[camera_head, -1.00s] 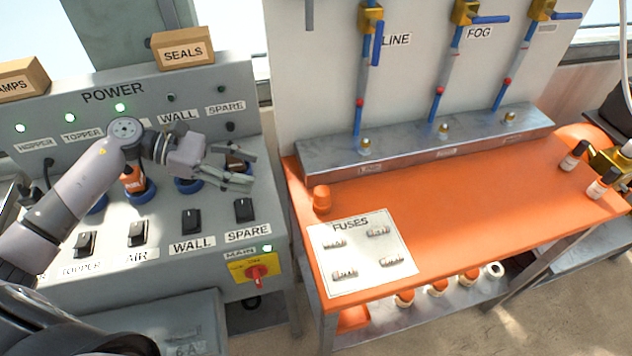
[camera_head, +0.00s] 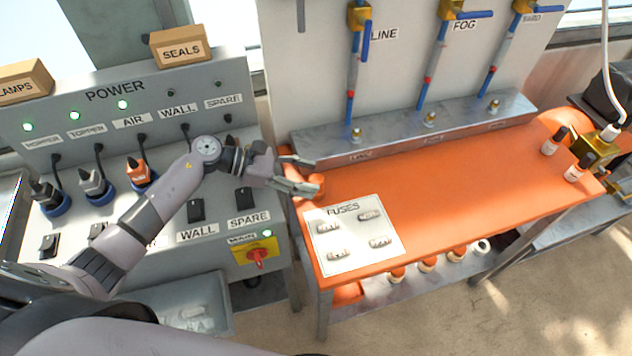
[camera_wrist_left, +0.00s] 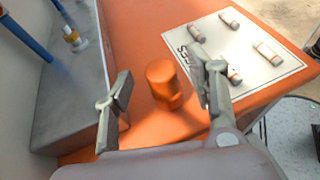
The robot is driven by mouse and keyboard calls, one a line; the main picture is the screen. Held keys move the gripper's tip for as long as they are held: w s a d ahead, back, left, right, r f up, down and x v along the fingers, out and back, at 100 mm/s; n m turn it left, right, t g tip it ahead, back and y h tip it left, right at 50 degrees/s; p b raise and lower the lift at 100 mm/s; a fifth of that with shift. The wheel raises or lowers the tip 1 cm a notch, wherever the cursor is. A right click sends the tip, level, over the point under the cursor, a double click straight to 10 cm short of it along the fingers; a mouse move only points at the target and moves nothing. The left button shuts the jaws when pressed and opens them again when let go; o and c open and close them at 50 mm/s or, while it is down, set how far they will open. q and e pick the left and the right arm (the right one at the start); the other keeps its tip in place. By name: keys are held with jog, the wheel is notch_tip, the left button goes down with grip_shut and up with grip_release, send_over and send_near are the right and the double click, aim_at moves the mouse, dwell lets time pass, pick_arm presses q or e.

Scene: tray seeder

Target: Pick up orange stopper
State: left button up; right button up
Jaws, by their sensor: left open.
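The orange stopper (camera_wrist_left: 163,82) stands upright on the orange bench top, near its left end, beside the fuses sheet. In the left wrist view it sits ahead of and between the spread fingers of my left gripper (camera_wrist_left: 162,98), with no visible contact. In the head view my left gripper (camera_head: 305,176) reaches over the left edge of the bench, and its fingers partly cover the stopper (camera_head: 316,184). The gripper is open and empty. My right gripper is not in view.
The white fuses sheet (camera_head: 352,258) with several fuses lies right of the stopper. A grey metal manifold (camera_head: 405,135) runs along the back of the bench. The power panel (camera_head: 165,90) stands left. Small bottles (camera_head: 551,146) stand at the bench's right end. The bench middle is clear.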

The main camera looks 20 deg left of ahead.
pick_arm(q)
jog(key=shift+p+x, duration=0.3)
jog(key=shift+x, duration=1.15)
jog(key=shift+c, duration=0.2)
grip_shut()
